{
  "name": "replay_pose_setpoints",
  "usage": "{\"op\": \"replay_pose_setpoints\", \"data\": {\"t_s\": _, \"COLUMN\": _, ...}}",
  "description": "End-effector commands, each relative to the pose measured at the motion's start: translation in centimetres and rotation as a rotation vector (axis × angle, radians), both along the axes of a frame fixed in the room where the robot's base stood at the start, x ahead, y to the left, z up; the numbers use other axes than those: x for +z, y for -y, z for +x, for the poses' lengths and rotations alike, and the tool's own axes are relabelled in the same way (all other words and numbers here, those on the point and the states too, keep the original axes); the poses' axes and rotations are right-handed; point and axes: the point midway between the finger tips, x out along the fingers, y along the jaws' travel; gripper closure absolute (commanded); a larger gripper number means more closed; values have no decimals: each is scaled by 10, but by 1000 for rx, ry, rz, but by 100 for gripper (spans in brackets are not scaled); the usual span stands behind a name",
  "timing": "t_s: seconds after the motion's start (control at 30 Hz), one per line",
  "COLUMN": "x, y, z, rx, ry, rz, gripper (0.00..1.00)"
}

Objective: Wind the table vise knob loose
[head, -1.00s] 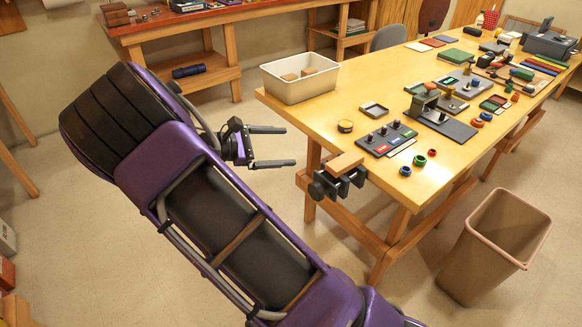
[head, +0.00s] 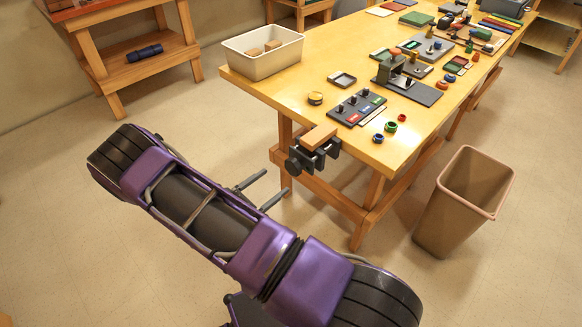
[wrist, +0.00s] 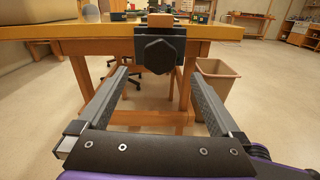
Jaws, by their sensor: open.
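The table vise (head: 316,150) is clamped to the near edge of the wooden workbench, with a wooden block (head: 318,136) in its jaws. Its dark knob (head: 293,164) faces my side. In the wrist view the black lobed knob (wrist: 160,56) is straight ahead, in front of the vise body (wrist: 172,38). My gripper (head: 257,187) is open and empty, a short way from the knob and apart from it. In the wrist view its two fingers (wrist: 164,82) point toward the knob from slightly below, one on each side. My arm hides part of the gripper in the head view.
The workbench (head: 290,92) carries a cream bin (head: 262,62), a switch panel (head: 356,107) and several small rings and parts. A brown waste bin (head: 463,205) stands on the floor to the right.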

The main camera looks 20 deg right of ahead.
Motion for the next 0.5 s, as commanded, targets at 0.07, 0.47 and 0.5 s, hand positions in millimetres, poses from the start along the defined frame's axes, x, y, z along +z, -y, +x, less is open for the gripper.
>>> {"op": "replay_pose_setpoints", "data": {"t_s": 0.07, "x": 1, "y": 19, "z": 6, "rx": -4, "ry": -1, "rz": -2, "gripper": 0}}
{"op": "replay_pose_setpoints", "data": {"t_s": 0.47, "x": 0, "y": 77, "z": 28, "rx": -1, "ry": 1, "rz": 0, "gripper": 0}}
{"op": "replay_pose_setpoints", "data": {"t_s": 0.5, "x": 0, "y": 79, "z": 29, "rx": -1, "ry": 0, "rz": 0, "gripper": 0}}
